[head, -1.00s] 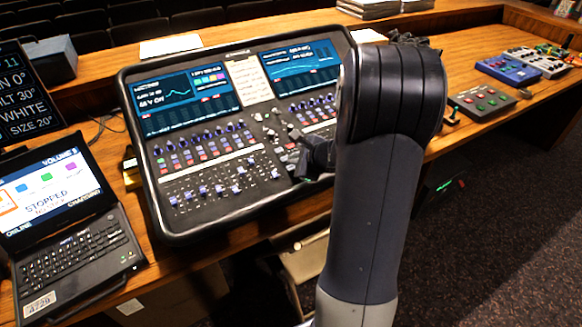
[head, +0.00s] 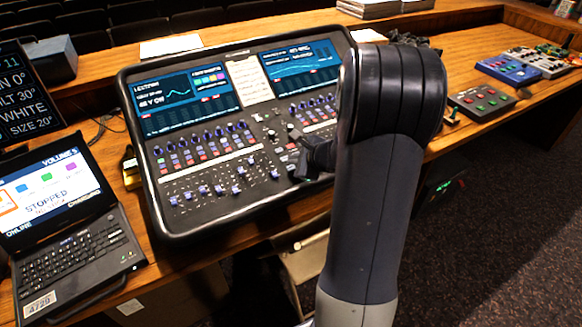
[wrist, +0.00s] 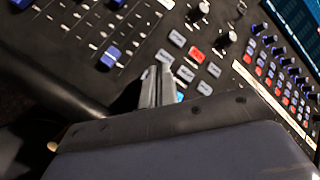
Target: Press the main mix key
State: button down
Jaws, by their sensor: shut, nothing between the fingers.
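The mixing desk (head: 215,195) is a dark console with two screens, knobs, faders and small keys. My gripper (head: 314,158) is over its centre section, to the right of the left fader bank; my arm hides part of the desk's right side. In the wrist view my gripper (wrist: 160,84) is shut and empty, its tips among a cluster of small pale keys (wrist: 186,74) and a red key (wrist: 196,54). A cyan-lit key (wrist: 180,97) shows just beside the fingers, partly hidden. Key labels are too small to read, so I cannot tell which is main mix, nor whether the tips touch a key.
Blue-capped faders (wrist: 110,57) and dark knobs (wrist: 199,10) stand close to the fingers. A laptop (head: 70,220) sits left of the desk. Small button boxes (head: 482,101) are on the table at the right. A paper strip (head: 250,82) lies between the screens.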

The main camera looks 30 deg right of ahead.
jog(key=shift+f, duration=0.15)
jog(key=shift+f+b, duration=0.25)
jog(key=shift+b, duration=0.35)
jog(key=shift+w+f+b, duration=0.1)
jog(key=shift+f+b, duration=0.25)
jog(key=shift+b, duration=0.1)
dwell(0.5)
jog(key=shift+r, duration=0.15)
jog(key=shift+r+p, duration=0.5)
jog(key=shift+r, duration=0.1)
jog(key=shift+s+r+p, duration=0.2)
jog(key=shift+r+p, duration=0.8)
jog(key=shift+r, duration=0.25)
jog(key=shift+s+r+p, duration=0.15)
jog(key=shift+r+p, duration=0.8)
jog(key=shift+r, duration=0.3)
